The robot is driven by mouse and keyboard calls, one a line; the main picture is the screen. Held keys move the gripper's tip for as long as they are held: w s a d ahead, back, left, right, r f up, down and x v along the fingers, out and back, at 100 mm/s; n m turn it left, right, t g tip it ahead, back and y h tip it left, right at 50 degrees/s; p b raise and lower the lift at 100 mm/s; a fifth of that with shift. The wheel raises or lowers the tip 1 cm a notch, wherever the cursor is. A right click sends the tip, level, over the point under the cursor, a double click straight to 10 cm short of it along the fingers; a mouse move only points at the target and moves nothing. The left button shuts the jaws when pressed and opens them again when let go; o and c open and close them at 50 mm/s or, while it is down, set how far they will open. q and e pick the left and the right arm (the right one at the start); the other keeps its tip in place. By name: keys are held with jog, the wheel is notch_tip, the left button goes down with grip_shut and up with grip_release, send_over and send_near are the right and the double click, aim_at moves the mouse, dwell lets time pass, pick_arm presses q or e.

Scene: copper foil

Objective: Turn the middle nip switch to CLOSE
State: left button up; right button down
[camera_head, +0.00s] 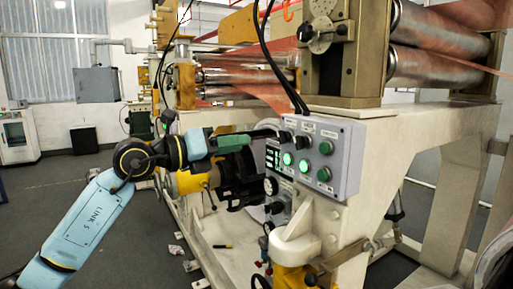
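A grey control box (341,165) is mounted on the machine frame right of centre. Its face has a black knob (302,142) in the upper row, with another black knob (284,136) to its left. Green buttons sit beside and below them, two of them brightly lit. The labels are too small to read, so I cannot tell which knob is the middle nip switch or how it is set. My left gripper (262,172), dark and on a light blue arm, is at the box's left side, overlapping its edge. Its fingertips are hard to make out. My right gripper is out of view.
The cream machine frame (440,127) and steel rollers (433,67) with copper foil stand behind and above the box. A cream bracket (300,240) juts out below it. Black cables hang down to the box top. Grey floor is open at the left.

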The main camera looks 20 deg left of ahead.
pick_arm(q)
jog(key=v, duration=0.2)
jog(key=shift+s+a, duration=0.25)
jog(key=shift+s, duration=0.05)
